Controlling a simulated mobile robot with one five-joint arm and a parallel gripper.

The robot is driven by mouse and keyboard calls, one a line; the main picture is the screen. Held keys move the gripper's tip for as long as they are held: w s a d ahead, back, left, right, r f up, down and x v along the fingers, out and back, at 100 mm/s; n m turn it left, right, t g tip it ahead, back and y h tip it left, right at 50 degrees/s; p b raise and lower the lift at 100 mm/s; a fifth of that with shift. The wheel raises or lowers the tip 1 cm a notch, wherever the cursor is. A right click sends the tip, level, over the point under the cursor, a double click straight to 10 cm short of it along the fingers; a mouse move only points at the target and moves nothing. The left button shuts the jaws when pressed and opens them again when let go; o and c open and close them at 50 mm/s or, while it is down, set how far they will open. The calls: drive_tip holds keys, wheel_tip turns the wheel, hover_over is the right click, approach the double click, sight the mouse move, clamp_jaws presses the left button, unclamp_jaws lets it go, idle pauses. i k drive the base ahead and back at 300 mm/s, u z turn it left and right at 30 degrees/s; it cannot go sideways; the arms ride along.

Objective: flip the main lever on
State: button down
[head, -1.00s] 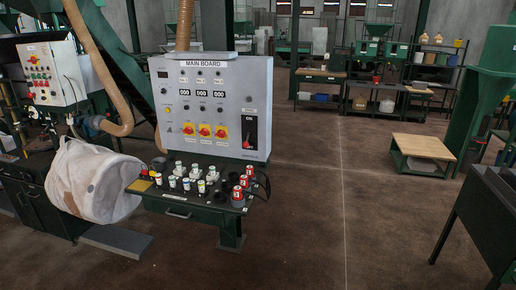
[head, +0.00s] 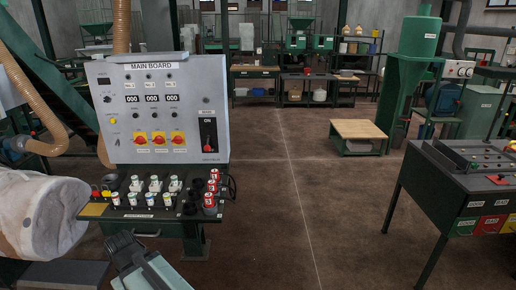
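The grey main board (head: 158,110) stands at the left in the head view, behind a green bench. The main lever (head: 209,135) is a black plate with a red part at the board's right side, with the word ON above it. The exact position of its handle is too small to tell. A dark and grey part of my arm (head: 145,265) rises from the bottom edge, in front of the bench and well short of the board. My gripper's fingers cannot be made out.
The bench (head: 150,219) below the board carries several sockets and red plugs. A green-legged table (head: 465,165) stands at the right, and a low wooden table (head: 358,130) farther back. The floor between is clear.

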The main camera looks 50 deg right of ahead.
sight(207, 147)
drive_tip(key=z, duration=0.3)
drive_tip(key=i, duration=1)
